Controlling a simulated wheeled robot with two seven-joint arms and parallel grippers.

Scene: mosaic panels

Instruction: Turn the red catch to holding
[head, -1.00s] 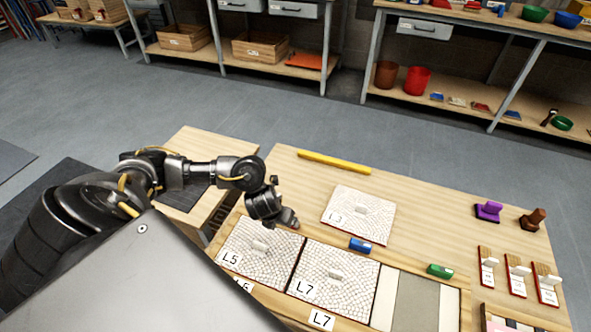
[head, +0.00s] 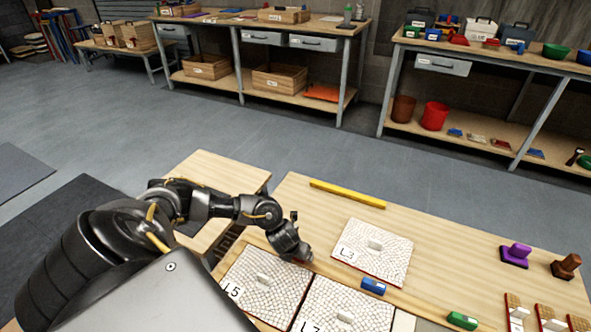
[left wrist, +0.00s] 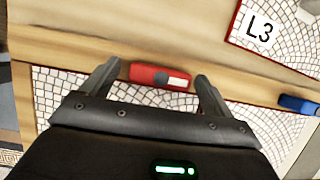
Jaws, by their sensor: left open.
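The red catch (left wrist: 158,76) lies along the wooden rail above a white mosaic panel in the left wrist view. It has a pale end on its right and a dark round spot beside that. My left gripper (left wrist: 157,76) is open, one finger at each end of the catch, with visible gaps. I cannot tell how high the fingertips are above it. In the head view my left gripper (head: 304,258) is over the rail behind panel L5 (head: 262,290) and hides most of the catch. My right gripper is not in view.
A blue catch (head: 373,286) and a green catch (head: 462,320) lie farther right along the rail. Loose panel L3 (head: 373,252) lies on the table behind it. Panel L7 (head: 345,312) is beside L5. A yellow bar (head: 347,194) lies at the back.

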